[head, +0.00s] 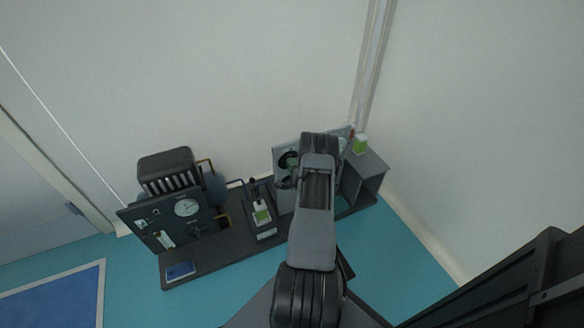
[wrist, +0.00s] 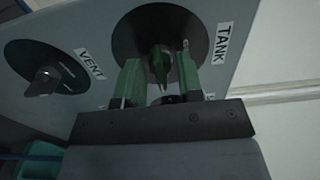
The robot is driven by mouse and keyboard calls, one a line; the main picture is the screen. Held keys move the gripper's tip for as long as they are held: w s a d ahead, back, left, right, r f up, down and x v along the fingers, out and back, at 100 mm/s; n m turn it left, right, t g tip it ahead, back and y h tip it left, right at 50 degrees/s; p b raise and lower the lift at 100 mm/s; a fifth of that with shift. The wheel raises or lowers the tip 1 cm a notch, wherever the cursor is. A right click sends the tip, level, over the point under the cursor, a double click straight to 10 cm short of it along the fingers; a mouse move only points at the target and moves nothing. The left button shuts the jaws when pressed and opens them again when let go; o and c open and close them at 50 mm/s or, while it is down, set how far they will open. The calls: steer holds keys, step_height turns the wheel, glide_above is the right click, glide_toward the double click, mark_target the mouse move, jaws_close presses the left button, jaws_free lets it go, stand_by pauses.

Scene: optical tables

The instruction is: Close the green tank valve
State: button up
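The green tank valve handle (wrist: 160,62) sits on a round black dial (wrist: 140,32) beside the TANK label (wrist: 222,43) in the wrist view. Its tapered end points down toward my gripper. My gripper (wrist: 160,76) is open, with one finger on each side of the handle and a visible gap to it on both sides. Whether the fingertips touch the dial, I cannot tell.
A black VENT knob (wrist: 44,82) is left of the tank valve. In the head view, a dark gauge panel (head: 160,222) and a small stand with a green-labelled item (head: 262,216) are left of the valve panel. A grey open box (head: 372,163) is right of it.

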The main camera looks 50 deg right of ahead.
steer(key=shift+w+d, duration=0.1)
steer(key=shift+w, duration=0.1)
steer(key=shift+c, duration=0.2)
jaws_close()
